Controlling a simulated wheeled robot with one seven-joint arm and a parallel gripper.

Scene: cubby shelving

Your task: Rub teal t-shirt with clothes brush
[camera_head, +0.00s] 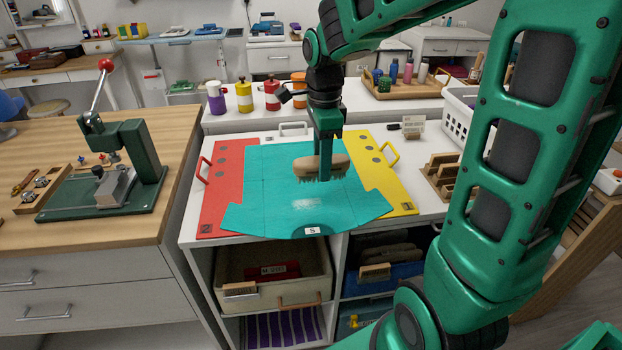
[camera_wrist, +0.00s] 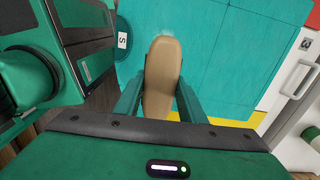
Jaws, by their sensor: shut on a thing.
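The teal t-shirt (camera_head: 270,195) lies spread flat on the white shelf top, over a red board and a yellow board. It carries a small "S" label at its near edge and a pale, whitish patch (camera_head: 306,203) near its middle. My gripper (camera_head: 325,172) points down over the shirt and is shut on the clothes brush (camera_head: 308,167). The brush has a tan wooden back and dark bristles facing down. It is above the shirt, behind the pale patch; I cannot tell whether the bristles touch. In the wrist view, the brush (camera_wrist: 162,75) sits between my fingers, with the shirt (camera_wrist: 225,50) beneath.
The red board (camera_head: 226,172) and yellow board (camera_head: 388,165) have raised handles. Several colored bottles (camera_head: 245,95) stand behind. A wooden rack (camera_head: 440,172) and white basket (camera_head: 458,115) are at right. A green press (camera_head: 125,165) stands on the left bench.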

